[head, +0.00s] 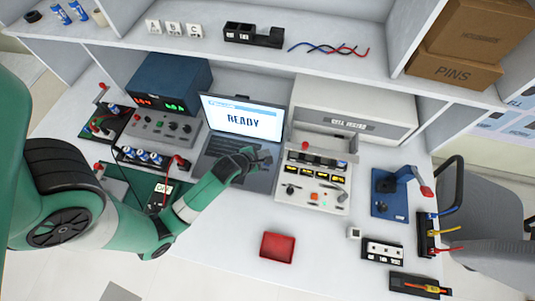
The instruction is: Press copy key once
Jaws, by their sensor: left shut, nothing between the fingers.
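My left gripper (264,158) reaches in from the left on a green arm. It is shut and empty, with its dark fingertips over the right part of the open laptop's keyboard (222,147). The laptop screen (243,118) shows "READY". I cannot tell from this view whether the fingertips touch the laptop. No key with a readable copy label shows; single keys are too small to make out, and my gripper hides part of the keyboard. My right gripper is not in view.
A control panel (305,197) with buttons stands just right of the gripper, before a white cell tester (352,108). A red tray (277,247) lies in front. A blue lever press (389,196) stands at right. The front table (220,240) left of the tray is clear.

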